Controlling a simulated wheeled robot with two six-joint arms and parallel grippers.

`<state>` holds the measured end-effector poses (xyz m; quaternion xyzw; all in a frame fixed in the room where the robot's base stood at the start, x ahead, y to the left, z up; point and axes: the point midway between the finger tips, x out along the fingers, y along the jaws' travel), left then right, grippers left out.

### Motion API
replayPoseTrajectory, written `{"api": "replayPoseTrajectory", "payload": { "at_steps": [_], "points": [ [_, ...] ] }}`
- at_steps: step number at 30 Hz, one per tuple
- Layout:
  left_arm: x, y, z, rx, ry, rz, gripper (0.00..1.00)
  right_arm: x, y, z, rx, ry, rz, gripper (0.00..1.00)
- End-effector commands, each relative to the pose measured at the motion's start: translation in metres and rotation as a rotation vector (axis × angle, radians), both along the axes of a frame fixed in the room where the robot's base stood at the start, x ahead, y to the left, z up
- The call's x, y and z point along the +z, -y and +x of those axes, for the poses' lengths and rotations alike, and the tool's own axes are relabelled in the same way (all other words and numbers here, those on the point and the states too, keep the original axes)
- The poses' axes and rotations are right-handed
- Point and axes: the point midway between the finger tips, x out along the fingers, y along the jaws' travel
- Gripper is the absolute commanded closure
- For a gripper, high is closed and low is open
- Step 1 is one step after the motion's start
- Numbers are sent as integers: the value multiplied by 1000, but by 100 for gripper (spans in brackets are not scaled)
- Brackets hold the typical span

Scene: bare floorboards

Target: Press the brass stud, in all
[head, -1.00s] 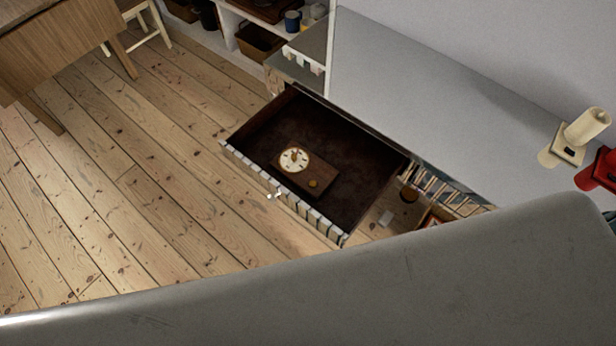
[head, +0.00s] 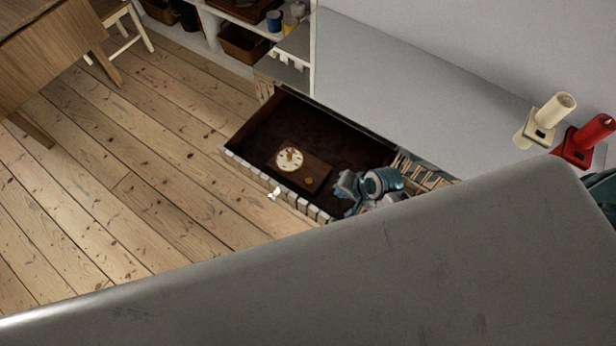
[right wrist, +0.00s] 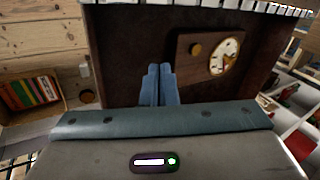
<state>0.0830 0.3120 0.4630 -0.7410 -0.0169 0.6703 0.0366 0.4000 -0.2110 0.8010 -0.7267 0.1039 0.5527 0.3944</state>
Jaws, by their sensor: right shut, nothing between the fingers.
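The brass stud (head: 309,181) is a small round knob on a dark wooden block (head: 316,171) that also carries a cream dial (head: 289,159). The block lies in an open dark drawer (head: 262,133). In the right wrist view the stud (right wrist: 195,49) sits at the left end of the block (right wrist: 204,66), beside the dial (right wrist: 224,57). My right gripper (head: 345,184) is over the drawer's right end, to the right of the stud and apart from it. Its blue fingers (right wrist: 159,70) are together and empty. My left gripper is not in view.
The drawer has a striped front with a white knob (head: 273,194). A grey cabinet top (head: 400,75) runs behind it, with a cream candle holder (head: 546,120) and a red one (head: 586,140). A wooden table (head: 45,50) stands at the left. Bare floorboards lie in front.

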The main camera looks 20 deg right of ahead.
Motion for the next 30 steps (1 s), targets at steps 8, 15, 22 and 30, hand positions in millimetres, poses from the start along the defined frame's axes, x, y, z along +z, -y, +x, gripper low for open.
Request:
{"api": "replayPoseTrajectory", "payload": {
  "at_steps": [8, 15, 22, 30],
  "points": [
    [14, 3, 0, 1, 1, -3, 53, 30, -41, 71, -406, -105, 426, 100],
    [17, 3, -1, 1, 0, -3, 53, 43, -56, 96, -557, -177, 597, 100],
    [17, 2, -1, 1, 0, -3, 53, 44, -57, 98, -571, -184, 612, 100],
    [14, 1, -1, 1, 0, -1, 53, 41, -57, 98, -570, -183, 610, 100]
  ]
}}
